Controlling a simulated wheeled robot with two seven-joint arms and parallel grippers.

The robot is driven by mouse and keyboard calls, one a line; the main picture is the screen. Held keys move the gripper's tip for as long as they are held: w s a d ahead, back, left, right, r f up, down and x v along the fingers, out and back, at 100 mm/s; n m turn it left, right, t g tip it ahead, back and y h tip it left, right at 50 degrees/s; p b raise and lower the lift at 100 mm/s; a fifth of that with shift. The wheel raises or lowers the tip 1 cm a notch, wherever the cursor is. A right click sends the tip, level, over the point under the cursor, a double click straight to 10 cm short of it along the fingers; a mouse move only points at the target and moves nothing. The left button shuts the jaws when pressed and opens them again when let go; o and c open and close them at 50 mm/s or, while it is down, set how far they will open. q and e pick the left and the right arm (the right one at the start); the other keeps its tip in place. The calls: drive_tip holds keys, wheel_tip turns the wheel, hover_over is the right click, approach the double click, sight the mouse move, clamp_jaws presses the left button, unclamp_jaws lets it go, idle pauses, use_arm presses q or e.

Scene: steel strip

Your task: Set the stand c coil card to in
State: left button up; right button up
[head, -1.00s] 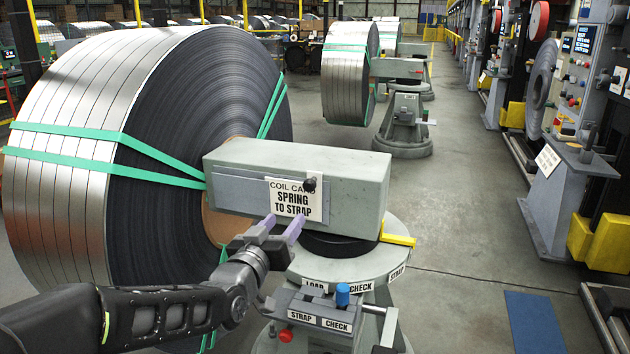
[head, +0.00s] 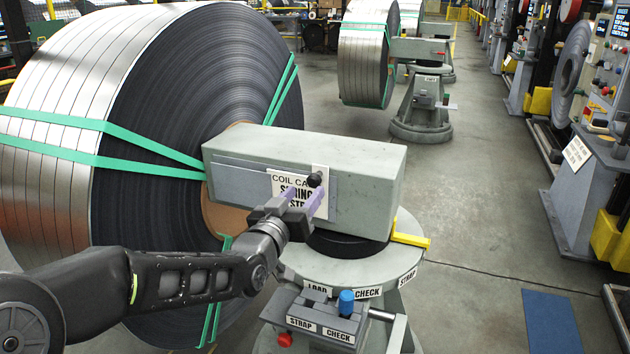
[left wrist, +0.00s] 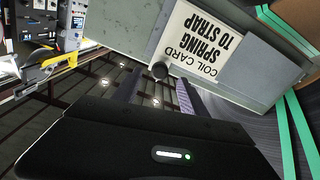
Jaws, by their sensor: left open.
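The coil card (head: 284,181) is a white card reading "COIL CARD SPRING TO STRAP" on the side of the stand's grey block (head: 365,165). A black knob (head: 315,180) sits at its right edge. The card also shows upside down in the left wrist view (left wrist: 205,40), with the knob (left wrist: 160,71) at its edge. My left gripper (head: 305,194) is open in front of the card and hides part of its text. In the left wrist view its fingers (left wrist: 156,88) point at the knob, one to each side; I cannot tell whether they touch it. My right gripper is not in view.
A large steel strip coil (head: 150,120) with green straps (head: 60,150) stands at left against the block.

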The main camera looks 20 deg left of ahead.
sight(312, 185)
use_arm(q)
drive_tip(key=w, duration=0.7)
drive_tip(key=shift+a, duration=0.2)
clamp_jaws()
idle(1.2)
